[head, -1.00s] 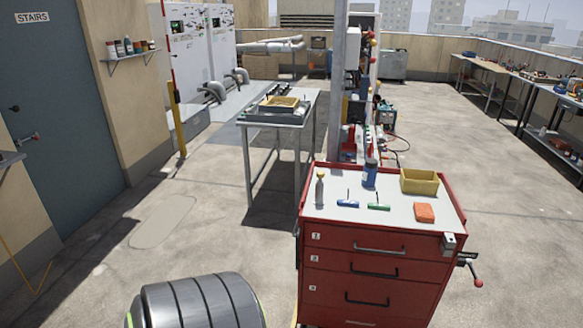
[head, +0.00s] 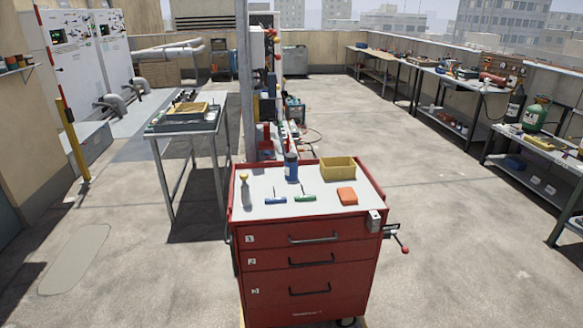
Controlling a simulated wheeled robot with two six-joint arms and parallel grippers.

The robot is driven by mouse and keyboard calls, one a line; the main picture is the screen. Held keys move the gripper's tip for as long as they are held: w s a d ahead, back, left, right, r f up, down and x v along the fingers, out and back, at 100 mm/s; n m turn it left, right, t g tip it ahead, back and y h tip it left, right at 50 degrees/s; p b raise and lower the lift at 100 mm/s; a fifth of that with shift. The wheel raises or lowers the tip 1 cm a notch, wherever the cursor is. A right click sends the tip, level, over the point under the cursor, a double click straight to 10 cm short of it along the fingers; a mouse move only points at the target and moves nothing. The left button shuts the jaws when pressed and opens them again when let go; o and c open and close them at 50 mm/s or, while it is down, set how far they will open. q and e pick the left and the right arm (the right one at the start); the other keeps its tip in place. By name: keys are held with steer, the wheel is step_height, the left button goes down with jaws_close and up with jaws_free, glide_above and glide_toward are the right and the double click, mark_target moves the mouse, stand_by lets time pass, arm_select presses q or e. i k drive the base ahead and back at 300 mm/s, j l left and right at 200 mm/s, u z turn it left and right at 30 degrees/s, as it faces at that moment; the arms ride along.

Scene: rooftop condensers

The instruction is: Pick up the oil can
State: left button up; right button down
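No can is clearly readable as the oil can. A small grey bottle with a yellow top (head: 245,190) stands upright at the left of the red tool cart's white top; it may be the oil can, but I cannot tell. A blue bottle with a dark cap (head: 291,168) stands upright near the back edge of the same top. The red tool cart (head: 305,262) is in front of me, its drawers shut. Neither of my grippers is in the head view.
The cart top also holds a blue-handled tool (head: 275,200), a green-handled tool (head: 305,198), an orange block (head: 347,196) and a yellow bin (head: 338,168). A metal table (head: 189,128) stands behind left. Workbenches (head: 440,72) line the right. Floor right of the cart is clear.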

mark_target(290, 162)
steer(key=i+l+u, duration=0.1)
steer(key=i+l, duration=0.25)
steer(key=i, duration=0.2)
steer(key=i+l, duration=0.45)
steer(key=i, duration=0.15)
steer(key=j+u, duration=0.05)
